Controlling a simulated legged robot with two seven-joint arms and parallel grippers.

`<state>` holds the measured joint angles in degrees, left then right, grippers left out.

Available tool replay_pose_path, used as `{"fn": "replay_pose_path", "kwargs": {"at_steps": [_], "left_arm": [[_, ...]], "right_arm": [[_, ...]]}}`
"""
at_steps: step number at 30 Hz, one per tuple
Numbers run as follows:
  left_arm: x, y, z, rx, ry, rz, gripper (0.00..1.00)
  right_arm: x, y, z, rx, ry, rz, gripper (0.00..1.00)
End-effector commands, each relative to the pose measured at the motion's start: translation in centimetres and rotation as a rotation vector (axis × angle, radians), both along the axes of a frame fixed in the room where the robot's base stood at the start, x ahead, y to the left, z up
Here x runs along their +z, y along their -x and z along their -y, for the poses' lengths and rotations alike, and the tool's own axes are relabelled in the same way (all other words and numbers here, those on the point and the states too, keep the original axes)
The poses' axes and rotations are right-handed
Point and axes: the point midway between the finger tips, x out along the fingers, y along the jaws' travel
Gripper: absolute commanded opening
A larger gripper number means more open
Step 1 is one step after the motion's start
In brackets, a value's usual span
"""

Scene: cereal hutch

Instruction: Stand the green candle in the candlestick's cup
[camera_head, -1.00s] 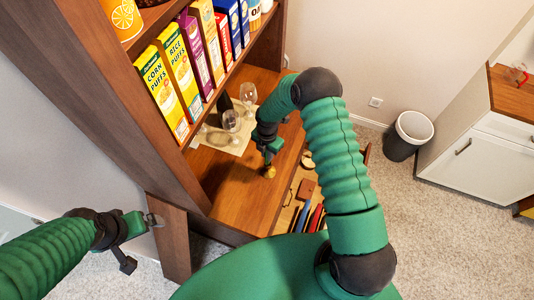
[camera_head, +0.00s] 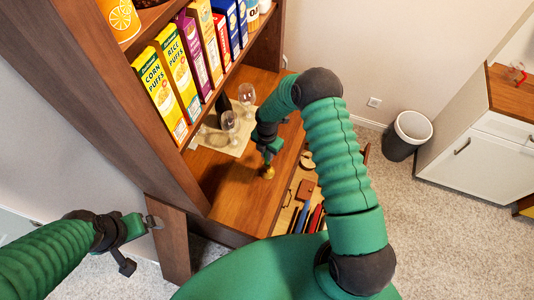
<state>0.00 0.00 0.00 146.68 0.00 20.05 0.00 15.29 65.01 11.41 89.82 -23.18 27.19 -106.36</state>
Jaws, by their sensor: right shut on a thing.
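A small brass candlestick (camera_head: 268,173) stands on the wooden counter of the hutch, near its front edge. My right gripper (camera_head: 268,159) points down directly over the candlestick. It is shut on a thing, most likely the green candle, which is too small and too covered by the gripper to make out. I cannot tell whether the candle touches the cup.
Wine glasses (camera_head: 230,122) stand on a pale mat (camera_head: 213,140) behind my right gripper. Cereal boxes (camera_head: 160,92) fill the shelf above. An open drawer (camera_head: 284,216) with red and blue sticks lies in front of the counter. A bin (camera_head: 404,140) stands on the floor.

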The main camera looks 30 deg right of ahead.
Motion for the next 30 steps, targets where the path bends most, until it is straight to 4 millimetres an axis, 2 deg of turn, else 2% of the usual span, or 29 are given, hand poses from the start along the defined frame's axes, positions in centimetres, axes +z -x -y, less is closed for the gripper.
{"fn": "replay_pose_path", "kwargs": {"at_steps": [30], "left_arm": [[-1.7, 0.0, 0.0, 0.0, 0.0, 0.0, 1.0]], "right_arm": [[-2.1, 0.0, 0.0, -0.001, 0.0, 0.0, 0.0]]}}
